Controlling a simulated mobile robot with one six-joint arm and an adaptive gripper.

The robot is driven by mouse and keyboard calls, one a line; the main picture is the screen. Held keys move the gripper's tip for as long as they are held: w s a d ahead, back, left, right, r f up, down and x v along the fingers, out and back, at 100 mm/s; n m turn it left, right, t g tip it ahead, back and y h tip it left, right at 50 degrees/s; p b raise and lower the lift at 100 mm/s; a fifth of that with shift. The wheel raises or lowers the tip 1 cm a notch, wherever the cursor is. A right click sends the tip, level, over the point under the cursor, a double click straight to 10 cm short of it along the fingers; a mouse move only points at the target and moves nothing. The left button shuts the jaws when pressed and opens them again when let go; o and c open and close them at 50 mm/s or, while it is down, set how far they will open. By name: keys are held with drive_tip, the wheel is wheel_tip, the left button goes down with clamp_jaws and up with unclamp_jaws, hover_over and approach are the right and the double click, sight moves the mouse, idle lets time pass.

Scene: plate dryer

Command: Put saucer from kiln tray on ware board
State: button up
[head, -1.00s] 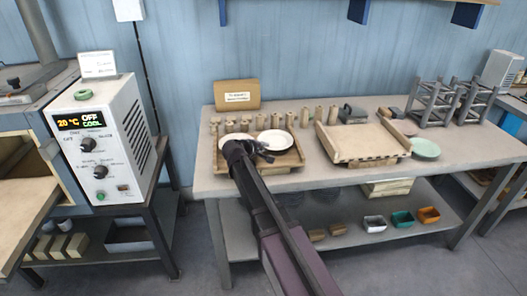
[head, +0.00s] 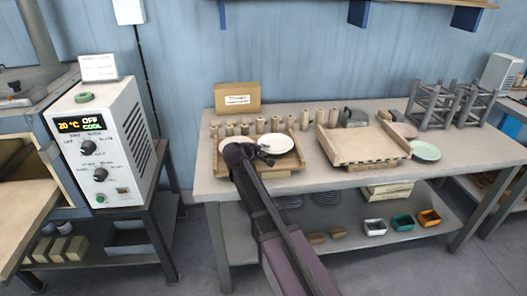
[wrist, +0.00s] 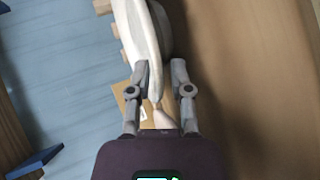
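Two white saucers lie on the brown wooden tray at the left of the table (head: 205,163). The left saucer (head: 231,146) is partly hidden by my gripper, and the right saucer (head: 276,144) lies beside it. My gripper (head: 262,154) is low over the tray, between the saucers in the picture. In the wrist view, my gripper (wrist: 160,78) has its fingers apart, with the rim of a white saucer (wrist: 138,30) reaching down between them. I cannot tell whether they touch it. A larger, empty pale wooden board (head: 358,146), apparently the ware board, sits to the right.
Several small clay cylinders (head: 261,125) stand behind the tray, with a labelled cardboard box (head: 237,99) behind them. A pale green plate (head: 426,151) and grey racks (head: 432,104) are right of the board. A white control unit (head: 103,143) stands left.

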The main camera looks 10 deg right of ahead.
drive_tip(key=p+v, duration=0.5)
drive_tip(key=v, duration=0.7)
idle(0.5)
drive_tip(key=s+d+f+m+g+y, duration=0.3)
drive_tip(key=s+d+f+m+g, duration=0.15)
drive_tip(key=s+d+f, duration=0.4)
drive_tip(key=s+d+f+m+g+y, duration=0.1)
drive_tip(key=s+m+g+y, duration=0.1)
drive_tip(key=s, duration=0.5)
drive_tip(key=s+d+f+m+g+y, duration=0.1)
drive_tip(key=s+y, duration=0.3)
drive_tip(key=s, duration=0.4)
drive_tip(key=shift+d+m+g, duration=0.65)
drive_tip(key=shift+d+g, duration=0.1)
wheel_tip(320, 180, up, 7)
drive_tip(key=p, duration=0.7)
drive_tip(key=shift+f, duration=0.15)
